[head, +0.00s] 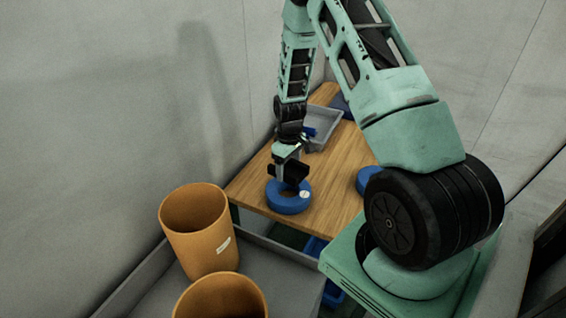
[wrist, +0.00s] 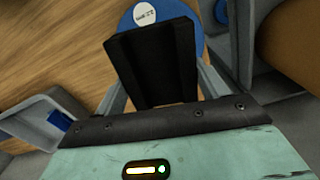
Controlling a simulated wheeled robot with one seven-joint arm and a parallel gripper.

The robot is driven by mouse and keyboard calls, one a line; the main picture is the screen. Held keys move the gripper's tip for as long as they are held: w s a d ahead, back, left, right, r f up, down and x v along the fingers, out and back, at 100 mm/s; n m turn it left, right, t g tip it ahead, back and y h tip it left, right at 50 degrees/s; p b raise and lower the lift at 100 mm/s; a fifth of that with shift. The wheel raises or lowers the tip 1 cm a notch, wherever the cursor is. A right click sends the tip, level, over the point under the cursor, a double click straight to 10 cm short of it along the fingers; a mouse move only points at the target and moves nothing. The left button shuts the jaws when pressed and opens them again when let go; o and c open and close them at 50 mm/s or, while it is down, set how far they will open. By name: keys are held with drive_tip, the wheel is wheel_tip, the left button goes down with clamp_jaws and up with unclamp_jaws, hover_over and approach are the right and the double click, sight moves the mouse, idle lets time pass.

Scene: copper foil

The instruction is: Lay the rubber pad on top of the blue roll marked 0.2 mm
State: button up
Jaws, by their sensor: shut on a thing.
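My gripper (head: 289,171) is shut on a black, flat rubber pad (wrist: 153,62), which fills the middle of the wrist view. In the head view the dark pad shows at the gripper's lower end, over a blue roll (head: 286,207) near the table's front left corner. This roll has a round white label; it also shows behind the pad in the wrist view (wrist: 188,18). The label's print is too small to read surely. The pad hides part of the roll, and I cannot tell whether they touch. A second blue roll (head: 364,183) is partly hidden by my arm.
The wooden table (head: 325,208) has bare room between the rolls. A grey tray (head: 325,129) with a blue thing in it stands farther back. Orange bins (head: 196,232) stand in front, below the table's left side. A blue crate (head: 316,247) is under the front edge.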

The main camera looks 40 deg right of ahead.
drive_tip(key=shift+f+b, duration=2)
drive_tip(key=shift+f, duration=1)
drive_tip(key=shift+f+b, duration=0.3)
drive_tip(key=shift+f, duration=0.05)
drive_tip(key=o, duration=1.1)
drive_tip(key=shift+o, duration=0.2)
drive_tip(key=shift+r, duration=0.1)
wheel_tip(320, 180, up, 17)
drive_tip(key=b, duration=0.3)
drive_tip(key=shift+b, duration=0.3)
drive_tip(key=shift+r, duration=0.1)
